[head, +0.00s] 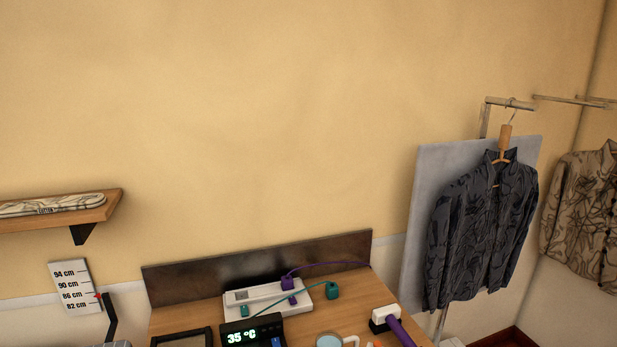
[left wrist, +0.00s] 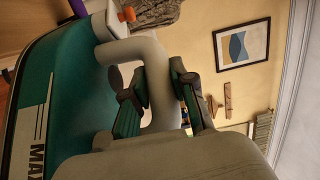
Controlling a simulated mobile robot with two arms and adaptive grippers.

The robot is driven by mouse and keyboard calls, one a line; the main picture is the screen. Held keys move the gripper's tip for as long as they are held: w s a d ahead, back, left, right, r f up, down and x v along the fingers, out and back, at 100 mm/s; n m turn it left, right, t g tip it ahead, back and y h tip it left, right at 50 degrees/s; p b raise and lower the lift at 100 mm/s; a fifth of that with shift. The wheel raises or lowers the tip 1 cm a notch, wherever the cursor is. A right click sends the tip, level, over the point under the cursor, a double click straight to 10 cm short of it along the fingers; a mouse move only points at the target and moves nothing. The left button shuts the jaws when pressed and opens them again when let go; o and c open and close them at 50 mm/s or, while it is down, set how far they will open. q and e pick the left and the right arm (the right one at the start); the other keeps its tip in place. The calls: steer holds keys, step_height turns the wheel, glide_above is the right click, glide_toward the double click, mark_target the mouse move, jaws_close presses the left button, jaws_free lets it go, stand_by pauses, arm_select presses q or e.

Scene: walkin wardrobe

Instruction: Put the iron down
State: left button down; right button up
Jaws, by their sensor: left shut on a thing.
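In the left wrist view the iron (left wrist: 75,85) is teal with a white handle and lettering along its side. My left gripper (left wrist: 160,98) is shut on the handle, with one finger on each side of it. An orange knob (left wrist: 127,14) and a bit of purple show near the end of the iron. In the head view a white block (head: 384,316) with a thick purple sleeve (head: 400,332) shows at the bottom edge; I cannot tell whether it is part of the iron. My right gripper is not in view.
A wooden table (head: 185,317) has a dark back panel (head: 255,263). On it are a white power strip (head: 262,297) with purple and teal plugs, and a display (head: 248,333) reading 35 °C. A dark shirt (head: 480,235) hangs at the right. A shelf (head: 95,214) is at the left.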

arm_select(q)
steer(key=shift+w+a, duration=0.15)
steer(key=shift+a, duration=0.05)
steer(key=shift+w+a+f, duration=0.1)
steer(key=shift+a+f, duration=0.1)
steer(key=shift+a, duration=0.25)
steer(key=shift+w+a+f, duration=0.1)
steer(key=shift+a+f, duration=0.1)
steer(key=shift+a, duration=0.25)
steer(key=shift+w+a+f+t, duration=0.35)
steer(key=shift+a+f, duration=0.1)
steer(key=shift+a, duration=0.3)
steer(key=s+a+n+t+y+b, duration=0.2)
steer(key=s+a+n+t+y, duration=0.2)
steer(key=a, duration=0.8)
steer(key=s+a+n+t+y+b, duration=0.1)
steer(key=s+a+n+t+y, duration=0.4)
steer(key=s+a+n+y, duration=0.3)
steer(key=a+f+y, duration=0.1)
steer(key=a+y, duration=0.3)
steer(key=a, duration=0.1)
steer(key=shift+s+n+b, duration=0.3)
steer(key=shift+n+b, duration=0.1)
